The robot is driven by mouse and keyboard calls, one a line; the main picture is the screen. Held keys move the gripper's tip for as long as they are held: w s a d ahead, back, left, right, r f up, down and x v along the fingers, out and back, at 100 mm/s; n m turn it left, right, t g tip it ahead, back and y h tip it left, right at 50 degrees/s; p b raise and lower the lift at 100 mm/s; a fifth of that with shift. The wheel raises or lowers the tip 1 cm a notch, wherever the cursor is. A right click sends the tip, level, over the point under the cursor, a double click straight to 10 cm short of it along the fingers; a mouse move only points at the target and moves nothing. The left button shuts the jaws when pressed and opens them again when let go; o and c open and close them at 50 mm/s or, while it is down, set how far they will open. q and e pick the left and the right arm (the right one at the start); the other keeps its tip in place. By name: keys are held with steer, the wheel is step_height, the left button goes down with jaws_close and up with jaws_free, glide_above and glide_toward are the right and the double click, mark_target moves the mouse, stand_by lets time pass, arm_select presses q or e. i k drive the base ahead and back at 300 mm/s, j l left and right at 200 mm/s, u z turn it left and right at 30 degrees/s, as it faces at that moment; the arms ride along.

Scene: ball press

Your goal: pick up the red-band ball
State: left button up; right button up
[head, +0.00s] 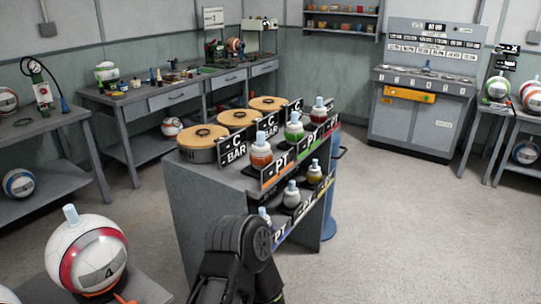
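A large white ball with a red band (68,262) sits at the lower left, close to me. It has a grey panel marked 4 and a pale blue cap-like piece on top. It rests on a grey stand or table top (150,290) that the bottom edge of the picture cuts off. A small orange piece shows at its lower right. A dark link of one of my arms reaches up at the bottom middle, to the right of the ball and apart from it. No fingertips of either gripper show.
A grey stand (205,215) in the middle carries round tins, labels and small capped bottles. Benches with tools line the left and back walls. Other balls include a blue-banded one (18,183) at left. A press-like cabinet (415,120) stands at the back. The right floor is clear.

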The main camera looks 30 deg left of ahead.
mark_target(86, 254)
steer(key=i, duration=1.4)
steer(key=u, duration=3.9)
